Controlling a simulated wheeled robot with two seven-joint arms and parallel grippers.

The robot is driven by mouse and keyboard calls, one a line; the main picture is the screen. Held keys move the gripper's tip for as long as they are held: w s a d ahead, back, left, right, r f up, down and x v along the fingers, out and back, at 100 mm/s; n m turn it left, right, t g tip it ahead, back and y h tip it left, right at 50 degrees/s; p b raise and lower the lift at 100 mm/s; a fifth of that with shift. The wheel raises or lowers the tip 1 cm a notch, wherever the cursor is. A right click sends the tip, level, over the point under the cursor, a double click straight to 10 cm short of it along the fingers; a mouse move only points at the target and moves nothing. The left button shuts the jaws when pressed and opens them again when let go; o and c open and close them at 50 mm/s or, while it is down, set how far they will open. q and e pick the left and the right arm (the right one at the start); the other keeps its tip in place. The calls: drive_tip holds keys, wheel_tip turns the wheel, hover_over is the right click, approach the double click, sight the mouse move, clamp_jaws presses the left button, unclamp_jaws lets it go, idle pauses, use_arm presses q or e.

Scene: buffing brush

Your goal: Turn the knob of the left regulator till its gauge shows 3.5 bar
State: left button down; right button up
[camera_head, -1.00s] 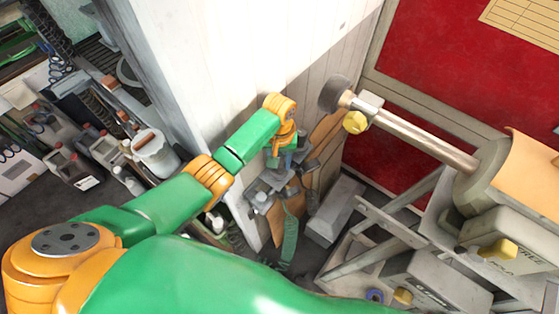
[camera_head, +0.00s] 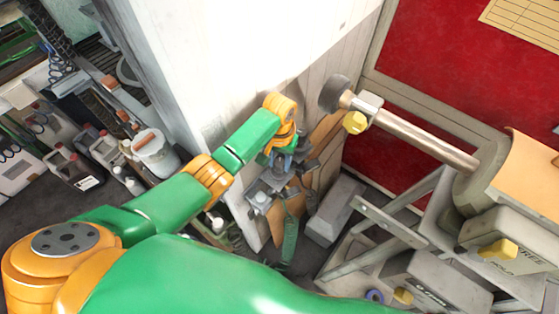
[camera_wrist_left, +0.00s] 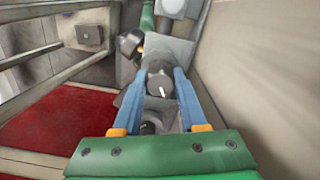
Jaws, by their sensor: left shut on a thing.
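My left gripper (camera_head: 283,165) reaches down to the regulator fittings on the pale wall in the head view. In the left wrist view the two blue fingers of my left gripper (camera_wrist_left: 160,80) are closed on the sides of a dark grey round knob (camera_wrist_left: 159,86) with a white mark on its face. Grey regulator parts (camera_wrist_left: 168,52) lie behind the knob. In the head view the fittings (camera_head: 261,197) show partly below my gripper. No gauge reading can be made out in either view. My right gripper is not in view.
A buffing machine's shaft (camera_head: 420,133) with a dark wheel and a yellow knob extends close to the right of my left wrist. A grey box (camera_head: 334,211) stands below. A red panel (camera_head: 450,70) is behind. A white bucket (camera_head: 155,153) and bottles stand at left.

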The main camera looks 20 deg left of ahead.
sight(279, 163)
use_arm(q)
drive_tip(key=shift+c, duration=2.3)
unclamp_jaws()
wheel_tip(279, 163, up, 7)
drive_tip(key=shift+r+b, duration=0.1)
drive_tip(key=shift+b, duration=0.4)
drive_tip(key=shift+s, duration=0.1)
